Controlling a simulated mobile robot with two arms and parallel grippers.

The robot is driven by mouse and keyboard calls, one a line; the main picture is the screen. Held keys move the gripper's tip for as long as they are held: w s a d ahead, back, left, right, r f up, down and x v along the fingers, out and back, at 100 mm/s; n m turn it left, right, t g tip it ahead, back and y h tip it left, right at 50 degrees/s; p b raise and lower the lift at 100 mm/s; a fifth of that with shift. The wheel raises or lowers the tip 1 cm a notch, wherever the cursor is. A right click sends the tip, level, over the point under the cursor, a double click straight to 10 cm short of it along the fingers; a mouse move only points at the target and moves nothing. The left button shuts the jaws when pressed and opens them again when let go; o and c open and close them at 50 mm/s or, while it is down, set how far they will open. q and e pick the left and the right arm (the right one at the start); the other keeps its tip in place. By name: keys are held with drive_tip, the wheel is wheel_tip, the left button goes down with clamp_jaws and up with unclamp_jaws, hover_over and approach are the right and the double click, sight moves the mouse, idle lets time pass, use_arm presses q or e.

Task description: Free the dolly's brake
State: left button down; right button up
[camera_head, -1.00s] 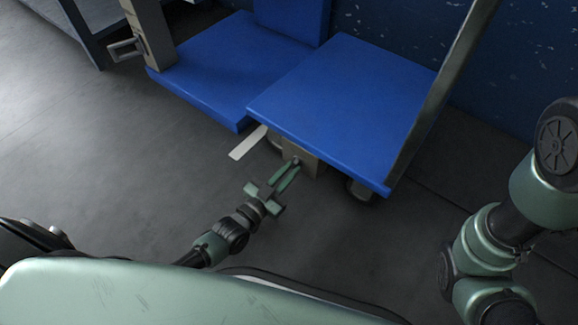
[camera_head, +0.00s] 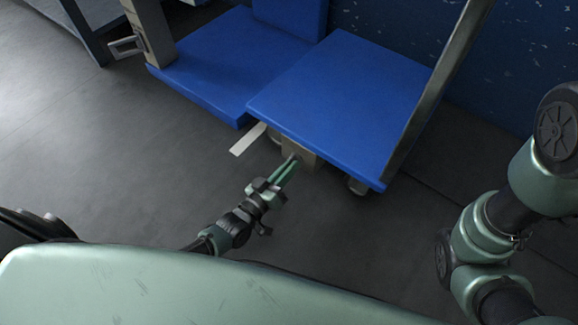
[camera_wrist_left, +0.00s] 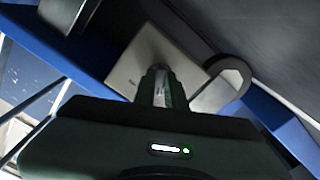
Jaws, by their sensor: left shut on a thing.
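The dolly has a flat blue deck (camera_head: 345,95) and a grey upright handle bar (camera_head: 437,85) at its right. A beige block (camera_head: 312,158) sits under the deck's near edge; it shows as a square plate (camera_wrist_left: 142,62) in the left wrist view. My left gripper (camera_head: 292,162) reaches in from the lower left, its fingers shut at the front of this block. In the left wrist view its fingers (camera_wrist_left: 160,82) meet the middle of the plate. The small brake part between them is hidden by the fingers. My right gripper is out of view.
A second blue platform (camera_head: 215,75) stands close behind the dolly, with a beige post at its left. A pale flat strip (camera_head: 248,139) lies by the dolly's left corner. A dolly caster (camera_head: 357,186) shows at the right. Grey floor in front is clear.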

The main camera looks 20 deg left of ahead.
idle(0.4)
use_arm(q)
drive_tip(key=c, duration=1.5)
unclamp_jaws()
drive_tip(key=shift+o, duration=0.2)
drive_tip(key=shift+s, duration=0.1)
drive_tip(key=p+v, duration=0.3)
drive_tip(key=v, duration=0.4)
drive_tip(key=shift+s+a+p, duration=0.15)
drive_tip(key=shift+s+p, duration=0.15)
drive_tip(key=shift+p, duration=0.05)
drive_tip(key=shift+s, duration=0.1)
